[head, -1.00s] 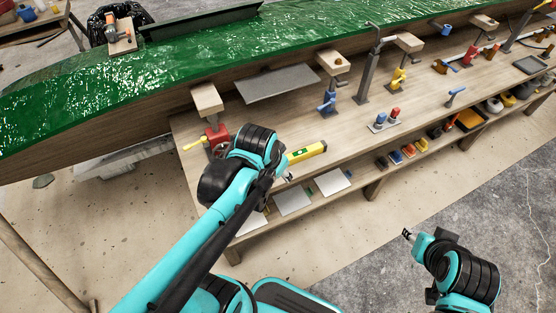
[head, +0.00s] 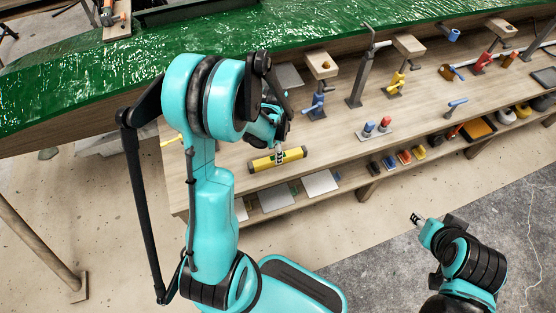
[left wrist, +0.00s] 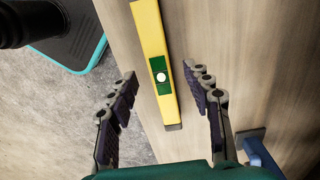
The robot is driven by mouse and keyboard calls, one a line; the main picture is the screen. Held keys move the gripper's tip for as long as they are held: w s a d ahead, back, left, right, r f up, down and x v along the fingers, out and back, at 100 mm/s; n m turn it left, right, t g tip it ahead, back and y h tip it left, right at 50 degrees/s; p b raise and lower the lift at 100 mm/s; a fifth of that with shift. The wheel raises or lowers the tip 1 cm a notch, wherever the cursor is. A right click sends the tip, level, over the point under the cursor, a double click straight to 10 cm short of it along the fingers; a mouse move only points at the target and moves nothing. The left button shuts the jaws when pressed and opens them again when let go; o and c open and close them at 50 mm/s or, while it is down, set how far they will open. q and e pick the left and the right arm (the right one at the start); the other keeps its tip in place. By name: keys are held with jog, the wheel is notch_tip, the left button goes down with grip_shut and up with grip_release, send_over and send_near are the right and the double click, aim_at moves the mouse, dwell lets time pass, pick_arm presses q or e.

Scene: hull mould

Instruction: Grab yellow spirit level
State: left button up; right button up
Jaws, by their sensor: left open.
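The yellow spirit level (head: 291,156) lies on the wooden workbench near its front edge. In the left wrist view the yellow spirit level (left wrist: 148,38) has a green middle with a round white spot and runs lengthwise between the fingers. My left gripper (head: 280,155) is over the level in the head view. In the left wrist view my left gripper (left wrist: 163,98) is open, with one finger on each side of the level and gaps between. My right gripper (head: 416,219) is off to the right over the floor, away from the bench; its jaws are too small to read.
A red-and-blue-handled tool set (head: 376,130) stands right of the level. Blue clamp (head: 316,108) and yellow clamp (head: 396,83) stand behind. The green hull (head: 330,35) runs along the back. White sheets (head: 321,183) lie on the lower shelf. Bench between level and tool set is clear.

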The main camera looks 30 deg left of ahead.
pick_arm(q)
jog(key=f, duration=0.1)
jog(key=f+b, duration=0.1)
jog(key=f, duration=0.1)
jog(key=f+b, duration=0.1)
jog(key=shift+w+d+f, duration=0.3)
jog(key=shift+f, duration=0.05)
jog(key=shift+r, duration=0.1)
grip_shut()
jog(key=shift+r, duration=0.1)
